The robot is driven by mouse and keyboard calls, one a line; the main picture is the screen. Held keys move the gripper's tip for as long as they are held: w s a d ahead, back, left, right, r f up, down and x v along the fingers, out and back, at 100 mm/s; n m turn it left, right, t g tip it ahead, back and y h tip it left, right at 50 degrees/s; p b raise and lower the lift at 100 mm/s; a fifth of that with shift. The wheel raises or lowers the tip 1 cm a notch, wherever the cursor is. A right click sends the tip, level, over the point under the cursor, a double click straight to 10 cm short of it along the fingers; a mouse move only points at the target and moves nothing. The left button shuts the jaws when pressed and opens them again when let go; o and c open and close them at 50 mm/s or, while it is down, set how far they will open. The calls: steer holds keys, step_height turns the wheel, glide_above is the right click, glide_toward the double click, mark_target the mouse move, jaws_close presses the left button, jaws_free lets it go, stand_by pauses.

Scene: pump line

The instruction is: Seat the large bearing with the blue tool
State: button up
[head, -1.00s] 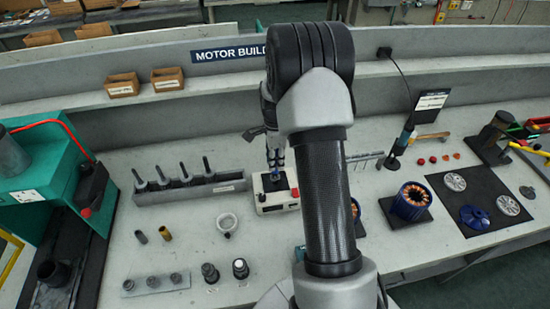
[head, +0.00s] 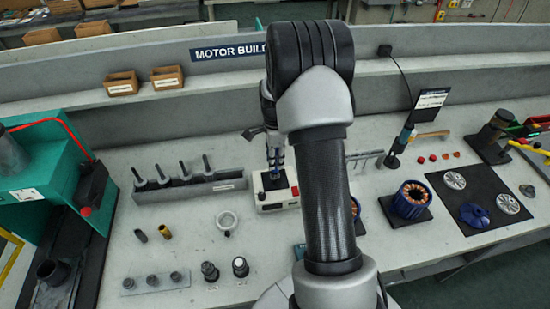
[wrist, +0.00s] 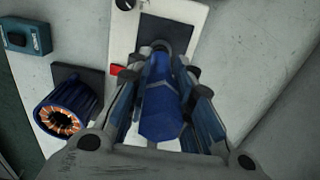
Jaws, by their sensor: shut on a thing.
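My gripper (wrist: 160,105) is shut on the blue tool (wrist: 160,115), whose blue body lies between the two fingers. In the head view, the tool (head: 274,176) shows as a small blue patch over the dark top of a white box (head: 277,199). In the wrist view, a dark grey rounded piece (wrist: 160,45) shows at the far end of the tool, over the box's black pad. I cannot tell whether it is the large bearing or part of the tool, or whether it touches the pad. My arm hides part of the bench.
A blue motor housing with copper windings (head: 411,198) stands on a black pad to the right. A grey rack with several upright pins (head: 190,187) and a pale ring (head: 227,221) are to the left. A teal machine (head: 50,165) stands at far left.

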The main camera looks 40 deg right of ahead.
steer(key=shift+f+b, duration=0.5)
steer(key=shift+f, duration=0.4)
stand_by(0.5)
steer(key=shift+r, duration=0.1)
stand_by(0.4)
steer(key=shift+r+p, duration=1.45)
steer(key=shift+r, duration=0.5)
steer(key=shift+r+p, duration=3.8)
steer(key=shift+r, duration=1.65)
